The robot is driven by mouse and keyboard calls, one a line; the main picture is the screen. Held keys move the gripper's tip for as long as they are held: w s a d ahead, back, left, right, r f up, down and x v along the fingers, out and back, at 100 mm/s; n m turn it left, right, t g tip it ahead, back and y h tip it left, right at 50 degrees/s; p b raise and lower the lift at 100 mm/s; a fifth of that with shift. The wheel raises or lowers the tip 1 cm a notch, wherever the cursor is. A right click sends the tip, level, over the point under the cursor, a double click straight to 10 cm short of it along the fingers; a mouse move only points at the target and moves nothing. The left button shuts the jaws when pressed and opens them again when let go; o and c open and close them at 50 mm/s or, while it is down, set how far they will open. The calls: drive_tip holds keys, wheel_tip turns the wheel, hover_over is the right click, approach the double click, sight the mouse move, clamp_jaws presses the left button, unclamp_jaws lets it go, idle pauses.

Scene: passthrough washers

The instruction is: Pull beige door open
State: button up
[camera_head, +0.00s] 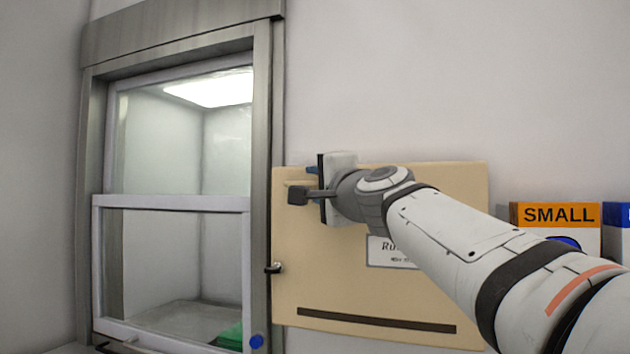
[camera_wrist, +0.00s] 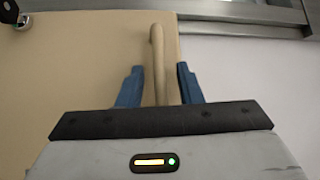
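The beige door (camera_head: 390,300) is a flat panel on the wall, right of the window; it also fills the left of the wrist view (camera_wrist: 80,65). A label and a dark strip are on its face. My gripper (camera_head: 309,181) is at the door's upper left corner. In the wrist view, my gripper's two blue fingers (camera_wrist: 159,72) are open, one on each side of a slim beige handle (camera_wrist: 157,45). Narrow gaps show between handle and fingers. In the head view my wrist hides most of the handle. I cannot tell whether the door is ajar.
A metal-framed pass-through window (camera_head: 172,203) with a sliding pane stands left of the door. A small metal catch (camera_head: 274,267) sits at the door's left edge. An orange-topped box marked SMALL (camera_head: 556,214) and a blue-edged box (camera_head: 620,216) are at right, beyond my arm.

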clamp_jaws()
idle(0.3)
idle(0.3)
